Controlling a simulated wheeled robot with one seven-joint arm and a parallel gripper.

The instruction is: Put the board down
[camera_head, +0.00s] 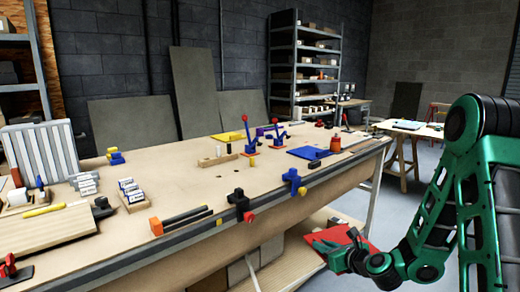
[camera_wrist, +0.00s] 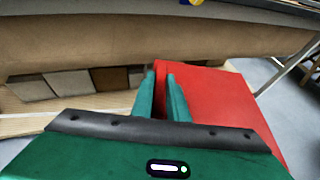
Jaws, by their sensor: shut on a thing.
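A flat red board (camera_head: 350,238) is beside the front edge of the workbench, below the level of its top. In the wrist view the red board (camera_wrist: 230,105) reaches from between my fingers out to the right. My green gripper (camera_head: 322,245) is shut on the board's edge, with one finger on each side. The gripper's fingers also show in the wrist view (camera_wrist: 162,80). In the head view, my gripper hides part of the board.
The workbench (camera_head: 215,182) carries clamps, a blue panel (camera_head: 308,152), small blocks and a wooden board (camera_head: 45,233). A low wooden shelf (camera_head: 285,272) with several tiles lies under it. A metal bench leg (camera_head: 376,188) stands near the board. Grey floor (camera_head: 405,185) is open to the right.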

